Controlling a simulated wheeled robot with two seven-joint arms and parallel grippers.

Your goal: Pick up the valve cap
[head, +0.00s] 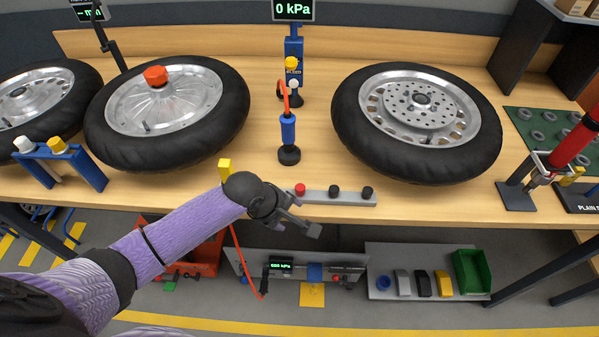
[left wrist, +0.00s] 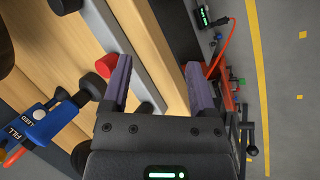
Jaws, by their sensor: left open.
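A low grey rail (head: 345,200) near the bench's front edge bears three small caps: a red cap (head: 300,189), a middle black cap (head: 334,191) and a right black cap (head: 367,192). I cannot tell which is the valve cap. My left gripper (head: 304,219) is open and empty, just in front of the rail's left part. In the left wrist view its open fingers (left wrist: 160,72) span the bench's edge. There the red cap (left wrist: 106,65) shows just outside the left finger, which hides part of the rail. My right gripper is not in view.
A yellow block (head: 225,168) is near my left wrist. A red tool (head: 578,143) stands at right.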

